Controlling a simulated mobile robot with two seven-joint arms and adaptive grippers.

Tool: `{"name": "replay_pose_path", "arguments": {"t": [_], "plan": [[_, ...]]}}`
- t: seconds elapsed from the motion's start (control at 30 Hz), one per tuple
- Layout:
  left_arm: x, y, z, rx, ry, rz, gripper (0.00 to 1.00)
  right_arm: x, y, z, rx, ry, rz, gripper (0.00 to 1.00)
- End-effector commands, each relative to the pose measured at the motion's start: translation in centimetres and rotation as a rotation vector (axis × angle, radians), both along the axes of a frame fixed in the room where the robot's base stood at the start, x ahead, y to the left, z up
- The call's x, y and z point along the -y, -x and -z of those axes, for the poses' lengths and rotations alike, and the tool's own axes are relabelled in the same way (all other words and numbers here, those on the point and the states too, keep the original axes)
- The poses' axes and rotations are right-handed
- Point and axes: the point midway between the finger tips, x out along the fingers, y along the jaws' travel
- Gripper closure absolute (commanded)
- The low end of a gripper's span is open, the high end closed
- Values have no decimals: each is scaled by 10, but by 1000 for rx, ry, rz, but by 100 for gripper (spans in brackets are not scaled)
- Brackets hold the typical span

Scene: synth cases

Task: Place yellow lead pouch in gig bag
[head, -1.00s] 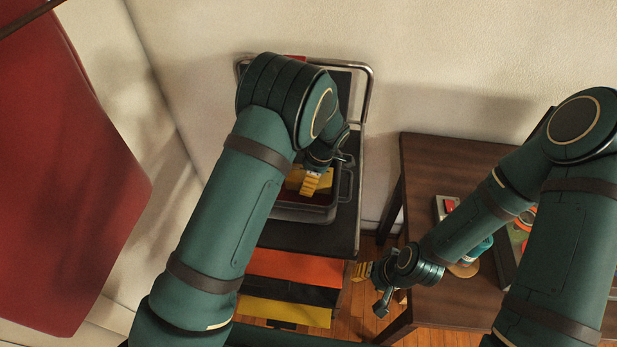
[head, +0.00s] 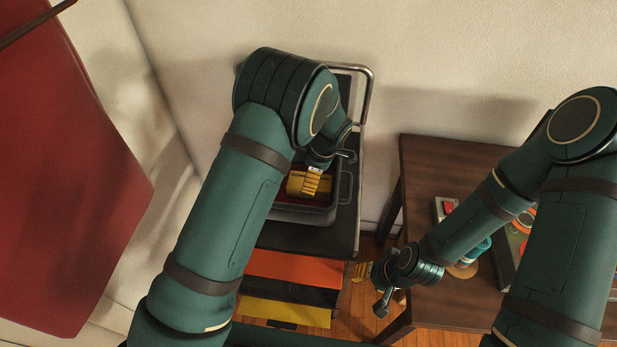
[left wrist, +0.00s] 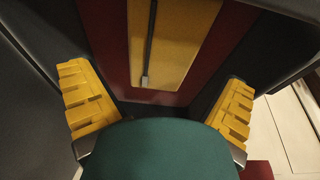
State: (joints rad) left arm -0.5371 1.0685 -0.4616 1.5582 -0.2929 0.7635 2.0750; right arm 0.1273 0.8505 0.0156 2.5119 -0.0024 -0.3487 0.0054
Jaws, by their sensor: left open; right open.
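The yellow lead pouch (head: 295,183) lies inside the open black gig bag (head: 298,215), on its dark red lining. In the left wrist view the pouch (left wrist: 172,45) shows a dark zip with a metal pull, with red lining on both sides. My left gripper (head: 312,183) is over the bag, close to the pouch. Its yellow fingers stand wide apart in the left wrist view (left wrist: 160,105), with nothing between the tips; the green palm hides part of the view below. My right gripper (head: 369,288) is open and empty, left of the brown table.
The brown table (head: 440,165) at right holds several small items, partly behind my right arm.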

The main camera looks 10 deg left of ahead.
Motion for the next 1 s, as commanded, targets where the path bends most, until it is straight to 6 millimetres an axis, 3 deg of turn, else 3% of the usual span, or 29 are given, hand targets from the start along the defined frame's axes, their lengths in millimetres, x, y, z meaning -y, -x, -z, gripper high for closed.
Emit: {"name": "replay_pose_path", "arguments": {"t": [0.2, 0.43, 0.63, 1.0], "plan": [[15, 0, -49, 3, 2, 2, 0, 0, 1, -7, -3, 0, 0, 53], [25, 0, -85, 0, 0, 2, 0, 0, -1, -12, 1, 0, 3, 53], [28, 0, -97, -1, 1, 1, 0, 0, -1, -13, 3, 1, 4, 53], [28, 0, -98, -1, 0, 1, 0, 0, -2, -13, 3, 1, 5, 53]]}}
